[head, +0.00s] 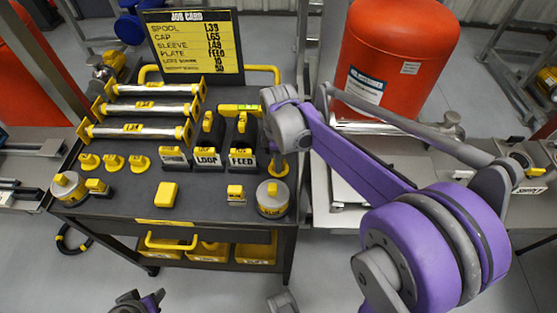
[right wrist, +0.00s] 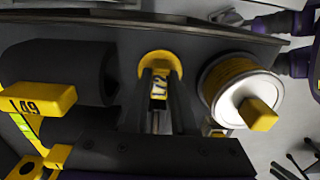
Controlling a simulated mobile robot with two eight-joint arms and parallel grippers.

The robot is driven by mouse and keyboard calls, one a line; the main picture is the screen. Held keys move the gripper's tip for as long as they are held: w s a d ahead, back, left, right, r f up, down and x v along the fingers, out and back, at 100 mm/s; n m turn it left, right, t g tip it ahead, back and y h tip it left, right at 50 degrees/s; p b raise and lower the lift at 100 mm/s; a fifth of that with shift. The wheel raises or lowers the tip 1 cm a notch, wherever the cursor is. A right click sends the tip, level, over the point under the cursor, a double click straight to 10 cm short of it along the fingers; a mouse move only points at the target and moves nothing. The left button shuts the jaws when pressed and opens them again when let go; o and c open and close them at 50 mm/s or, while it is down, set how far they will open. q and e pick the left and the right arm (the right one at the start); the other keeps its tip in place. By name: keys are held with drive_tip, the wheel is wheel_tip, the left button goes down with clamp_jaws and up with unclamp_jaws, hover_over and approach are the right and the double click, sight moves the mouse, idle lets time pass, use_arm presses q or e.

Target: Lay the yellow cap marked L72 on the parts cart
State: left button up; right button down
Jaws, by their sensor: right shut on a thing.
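The yellow cap (right wrist: 160,62) marked L72 shows in the right wrist view, a round yellow flange with a labelled grip part between my fingers. My right gripper (right wrist: 160,100) is shut on it. In the head view, my right gripper (head: 279,152) points down at the right edge of the parts cart (head: 215,183), with the cap's yellow rim (head: 279,170) below it. The cap is over or on the dark cart top; I cannot tell whether it touches. At the bottom of the head view, a dark and purple part of my left gripper (head: 138,301) shows, its jaws unclear.
A grey and yellow spool (head: 272,198) stands close to the cap. Black holders marked LOOP (head: 207,157) and FEED (head: 241,158) stand to its left. Several yellow caps (head: 113,162) line the cart's left. A job card (head: 193,46) stands behind.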

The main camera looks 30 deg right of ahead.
drive_tip(key=shift+f, duration=0.25)
drive_tip(key=c, duration=0.6)
unclamp_jaws()
drive_tip(key=shift+c, duration=0.2)
drive_tip(key=shift+c, duration=0.8)
drive_tip(key=shift+r, duration=0.1)
drive_tip(key=shift+r+p, duration=2.9)
drive_tip(key=shift+r, duration=1.1)
